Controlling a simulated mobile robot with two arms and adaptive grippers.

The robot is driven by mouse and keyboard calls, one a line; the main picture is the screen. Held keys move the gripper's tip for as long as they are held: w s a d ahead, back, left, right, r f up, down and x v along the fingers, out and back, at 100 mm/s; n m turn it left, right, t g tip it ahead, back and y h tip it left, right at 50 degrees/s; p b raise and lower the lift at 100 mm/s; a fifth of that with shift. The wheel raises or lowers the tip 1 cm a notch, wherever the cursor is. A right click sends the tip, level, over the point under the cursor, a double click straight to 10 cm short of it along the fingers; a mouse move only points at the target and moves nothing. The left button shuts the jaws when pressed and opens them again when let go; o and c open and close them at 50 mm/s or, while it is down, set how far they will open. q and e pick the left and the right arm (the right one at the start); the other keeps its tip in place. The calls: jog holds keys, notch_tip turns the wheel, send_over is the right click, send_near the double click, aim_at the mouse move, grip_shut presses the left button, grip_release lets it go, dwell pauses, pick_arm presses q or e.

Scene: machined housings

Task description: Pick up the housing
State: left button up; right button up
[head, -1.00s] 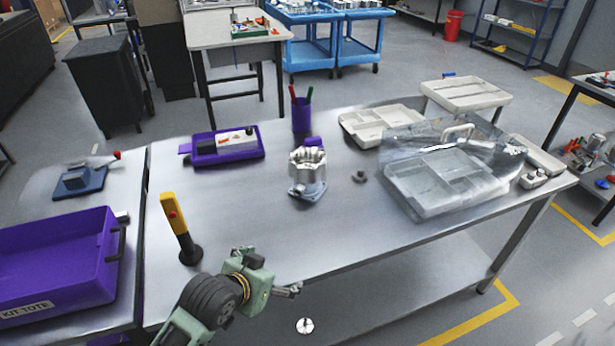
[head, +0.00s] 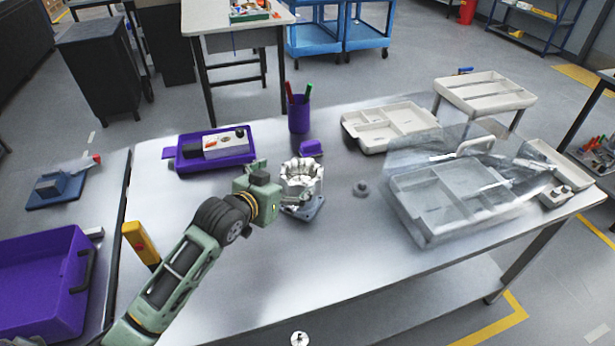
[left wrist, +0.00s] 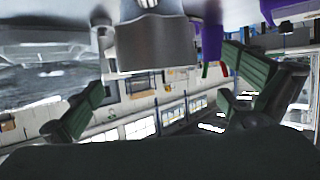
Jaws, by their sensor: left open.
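The housing (head: 302,178) is a silvery machined part with a lobed top and a flanged foot. It stands upright on the metal bench, left of the bench's middle. My left gripper (head: 266,190) is at its left side, low over the bench, and partly hides the flange. In the left wrist view, which looks upside down, the housing (left wrist: 150,45) hangs from the top between the two spread green fingers (left wrist: 165,88). The fingers are open, and I see no contact with the housing. My right gripper is not in view.
A purple tray (head: 187,163) and a purple pen cup (head: 299,117) stand behind. The bench front is clear.

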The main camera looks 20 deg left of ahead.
aim_at(309, 169)
pick_arm(q)
jog(key=shift+x, duration=0.9)
jog(key=shift+w+d+p, duration=0.3)
jog(key=shift+w+p, duration=0.1)
jog(key=shift+w, duration=0.05)
jog(key=p+x, duration=0.1)
jog(key=x, duration=0.1)
jog(key=shift+w+d+f, duration=0.15)
jog(key=shift+f, duration=0.15)
jog(key=shift+x, duration=1.15)
jog(key=shift+c, duration=0.3)
jog(key=shift+f, duration=0.1)
jog(key=c, duration=1.8)
jog(key=shift+r, duration=0.25)
jog(key=shift+c, duration=0.2)
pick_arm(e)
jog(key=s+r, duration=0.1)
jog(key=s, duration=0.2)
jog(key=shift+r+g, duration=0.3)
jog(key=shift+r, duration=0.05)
